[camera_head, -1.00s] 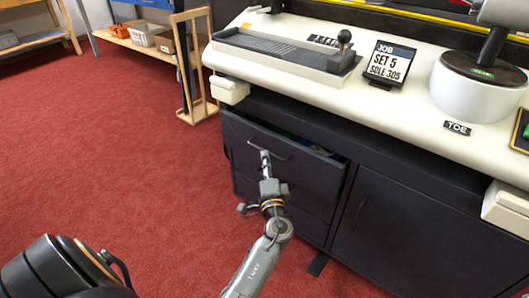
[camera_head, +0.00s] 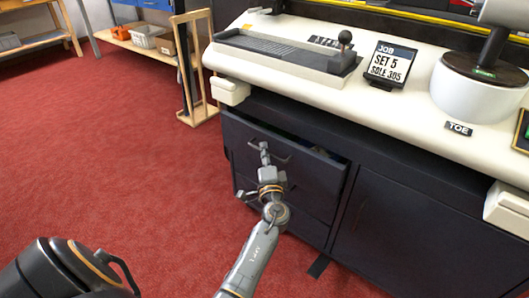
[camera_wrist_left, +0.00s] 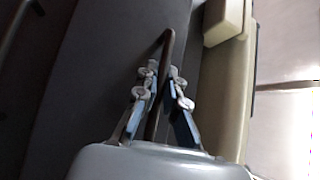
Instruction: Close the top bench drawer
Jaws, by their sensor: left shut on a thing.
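The top bench drawer (camera_head: 308,172) is dark and stands partly open under the worktop, with a narrow gap showing above its front. Its bar handle (camera_head: 282,157) runs across the upper front. My left gripper (camera_head: 265,155) is at the left part of the handle, shut on it. In the left wrist view the handle (camera_wrist_left: 166,50) shows as a thin bar between the two fingers of the left gripper (camera_wrist_left: 162,92). My right gripper is in neither view now.
The cream worktop (camera_head: 400,115) overhangs the drawer and bears a job sign (camera_head: 389,62) and a white pot (camera_head: 476,90). A dark cupboard door (camera_head: 415,235) is to the right. A wooden frame (camera_head: 195,70) stands at the left. Red carpet (camera_head: 110,150) is clear there.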

